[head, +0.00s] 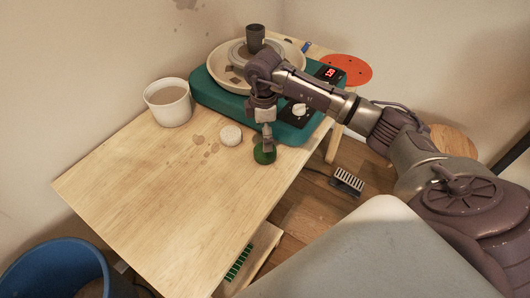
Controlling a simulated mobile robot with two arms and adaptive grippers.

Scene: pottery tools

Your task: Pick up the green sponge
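The green sponge (262,156) is a small, dark green round thing near the right edge of the wooden table (165,200). My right arm comes in from the right, and its gripper (267,146) points down onto the sponge. The fingertips overlap the sponge's top and hide part of it. I cannot tell whether the fingers are closed on it or only touch it. The sponge appears to be at table level. My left gripper is not in view.
A round whitish sponge-like piece (230,135) lies left of the green sponge. Behind stand a teal pottery wheel (212,94) and a white bucket (168,103). An orange-red disc (346,70) is at the back right. The table's front left is clear. A blue bin (50,268) stands lower left.

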